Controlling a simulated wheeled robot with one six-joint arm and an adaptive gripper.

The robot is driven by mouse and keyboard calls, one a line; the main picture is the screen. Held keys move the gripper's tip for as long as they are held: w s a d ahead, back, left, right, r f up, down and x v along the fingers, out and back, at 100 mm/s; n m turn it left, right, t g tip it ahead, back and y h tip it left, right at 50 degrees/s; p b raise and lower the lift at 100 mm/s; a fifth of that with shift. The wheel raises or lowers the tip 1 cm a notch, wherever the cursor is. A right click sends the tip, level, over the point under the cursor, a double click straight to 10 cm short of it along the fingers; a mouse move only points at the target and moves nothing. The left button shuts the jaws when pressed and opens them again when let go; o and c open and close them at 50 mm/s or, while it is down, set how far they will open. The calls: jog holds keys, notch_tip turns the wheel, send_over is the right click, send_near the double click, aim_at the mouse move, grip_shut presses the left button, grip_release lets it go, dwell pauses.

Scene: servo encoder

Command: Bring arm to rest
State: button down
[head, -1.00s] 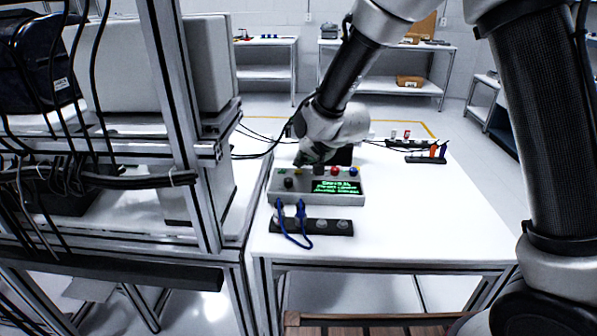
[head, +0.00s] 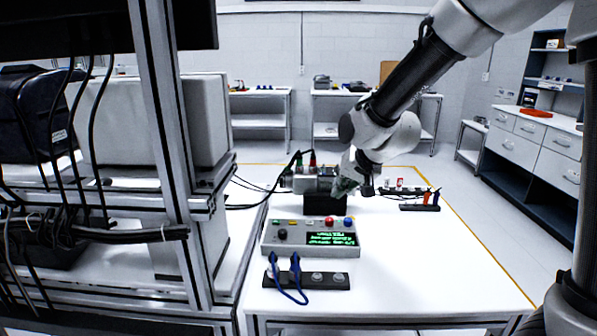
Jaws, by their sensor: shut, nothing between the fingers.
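My gripper (head: 345,187) is raised above the white table (head: 440,270), at the end of my bent arm, which comes in from the upper right. Its fingers are small and partly dark in the head view, look shut and hold nothing. Behind it, in the picture, stands a servo unit (head: 312,182) on a black block (head: 322,205). I cannot tell whether the gripper touches it. In front is a grey control box (head: 283,249) with coloured buttons, a knob and a green-lit display (head: 331,239).
A black socket strip (head: 330,281) with blue cables (head: 294,270) lies in front of the box. A metal frame (head: 163,110) with hanging cables blocks the left. The table's right side is clear.

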jog(key=s+d+r+n+g+h, duration=0.1)
jog(key=s+d+r, duration=0.3)
jog(key=s+d, duration=0.3)
jog(key=s+d+r+h, duration=0.1)
jog(key=s+d+r, duration=0.35)
jog(key=d, duration=0.45)
jog(key=s+d+g+h, duration=0.1)
jog(key=s+d, duration=0.4)
jog(key=s, duration=0.4)
jog(key=s+d, duration=0.5)
jog(key=s, duration=0.3)
jog(key=shift+s+r+n+g+h, duration=0.15)
jog(key=shift+s+n+g+h, duration=0.15)
jog(key=shift+s+g+h, duration=0.1)
jog(key=shift+w, duration=0.1)
